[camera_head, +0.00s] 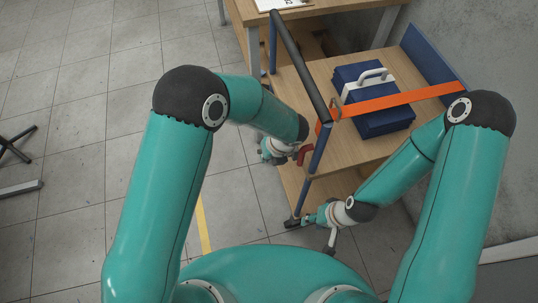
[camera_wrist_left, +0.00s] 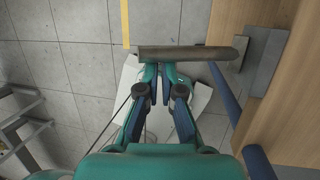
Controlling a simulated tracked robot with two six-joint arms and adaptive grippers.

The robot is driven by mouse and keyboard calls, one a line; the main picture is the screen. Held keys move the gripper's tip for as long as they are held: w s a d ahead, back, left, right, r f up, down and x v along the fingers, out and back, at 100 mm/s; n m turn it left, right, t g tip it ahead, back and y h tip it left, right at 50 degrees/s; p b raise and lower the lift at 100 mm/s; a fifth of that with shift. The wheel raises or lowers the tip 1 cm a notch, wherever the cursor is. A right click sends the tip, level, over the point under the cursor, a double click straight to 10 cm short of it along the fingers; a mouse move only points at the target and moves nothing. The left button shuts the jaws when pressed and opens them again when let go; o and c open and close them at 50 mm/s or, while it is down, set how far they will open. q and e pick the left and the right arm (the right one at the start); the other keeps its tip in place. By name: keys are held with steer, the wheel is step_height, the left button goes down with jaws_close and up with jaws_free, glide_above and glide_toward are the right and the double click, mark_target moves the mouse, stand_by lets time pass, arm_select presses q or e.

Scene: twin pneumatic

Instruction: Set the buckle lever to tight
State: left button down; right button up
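The red buckle lever (camera_head: 304,154) shows in the head view at the near side of the cart, below the end of the orange strap (camera_head: 400,101). The strap lies across a blue case (camera_head: 372,120). My left gripper (camera_head: 272,150) is just left of the lever, partly hidden by its arm; I cannot tell whether they touch. In the left wrist view its fingertips (camera_wrist_left: 161,68) are close together, and a dark grey bar crosses at their tips; the lever is not seen there. My right gripper (camera_head: 308,219) is low by the cart's near post, its fingers too small to read.
The wooden cart (camera_head: 330,75) has blue posts (camera_head: 318,155) and a dark handle bar (camera_head: 300,65) close to my left arm. A wooden table (camera_head: 340,8) stands behind and a grey wall is at the right. The tiled floor at the left is mostly clear.

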arm_select(q)
steer(key=shift+w+r, duration=0.1)
steer(key=v, duration=1.1)
steer(key=shift+r, duration=0.35)
